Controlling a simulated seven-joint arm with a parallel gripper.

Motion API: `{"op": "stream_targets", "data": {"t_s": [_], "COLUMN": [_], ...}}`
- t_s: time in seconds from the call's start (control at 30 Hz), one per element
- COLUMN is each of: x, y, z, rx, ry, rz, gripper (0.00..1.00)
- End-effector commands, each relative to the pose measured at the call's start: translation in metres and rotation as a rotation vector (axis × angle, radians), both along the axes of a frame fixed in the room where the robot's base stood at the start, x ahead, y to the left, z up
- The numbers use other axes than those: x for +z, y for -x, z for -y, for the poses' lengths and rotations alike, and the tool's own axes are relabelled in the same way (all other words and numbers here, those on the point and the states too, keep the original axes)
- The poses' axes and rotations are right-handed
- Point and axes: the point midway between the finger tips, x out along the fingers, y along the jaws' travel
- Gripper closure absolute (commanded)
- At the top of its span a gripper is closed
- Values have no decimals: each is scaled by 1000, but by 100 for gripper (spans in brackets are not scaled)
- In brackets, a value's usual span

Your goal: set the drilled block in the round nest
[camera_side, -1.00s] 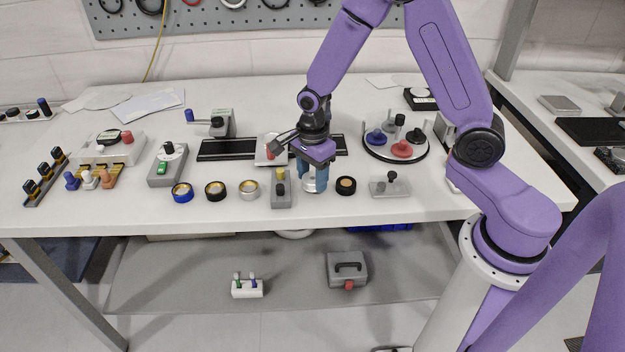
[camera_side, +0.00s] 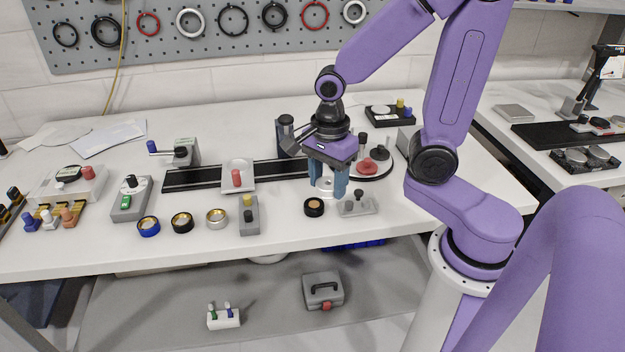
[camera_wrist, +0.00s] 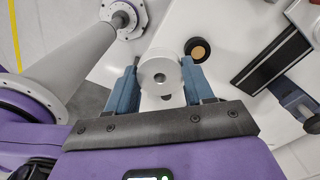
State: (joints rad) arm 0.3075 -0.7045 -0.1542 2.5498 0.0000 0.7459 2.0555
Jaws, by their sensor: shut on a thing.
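My gripper (camera_side: 328,184) has two blue fingers shut on a pale round block with a hole in its top face, the drilled block (camera_wrist: 160,79). In the side view the drilled block (camera_side: 327,184) is partly hidden between the fingers; whether it touches the table is unclear. Three round ring-shaped cups stand in a row at left: blue-rimmed (camera_side: 149,226), black-rimmed (camera_side: 182,222) and silver-rimmed (camera_side: 216,218). A black round piece with a tan centre (camera_side: 314,207) is just in front of my gripper and also shows in the wrist view (camera_wrist: 197,50). I cannot tell which is the round nest.
A grey block with a yellow knob (camera_side: 248,216) is left of the black round piece. A grey plate with a dark knob (camera_side: 357,206) lies close at right. Behind are a black rail (camera_side: 190,179), a tray (camera_side: 238,188) and a turntable with coloured knobs (camera_side: 388,168).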

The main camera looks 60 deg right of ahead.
Motion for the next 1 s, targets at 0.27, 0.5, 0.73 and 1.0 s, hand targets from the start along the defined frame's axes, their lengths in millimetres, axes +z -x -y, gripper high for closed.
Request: {"op": "stream_targets", "data": {"t_s": [0.27, 0.5, 0.73, 1.0], "x": [6, 11, 21, 22], "y": [14, 10, -45, -132], "z": [2, -1, -14, -19], "rx": [1, -13, -88, -209], "ry": [-1, 0, 0, 1], "rz": [1, -1, -1, -2], "gripper": [81, 81, 81, 81]}}
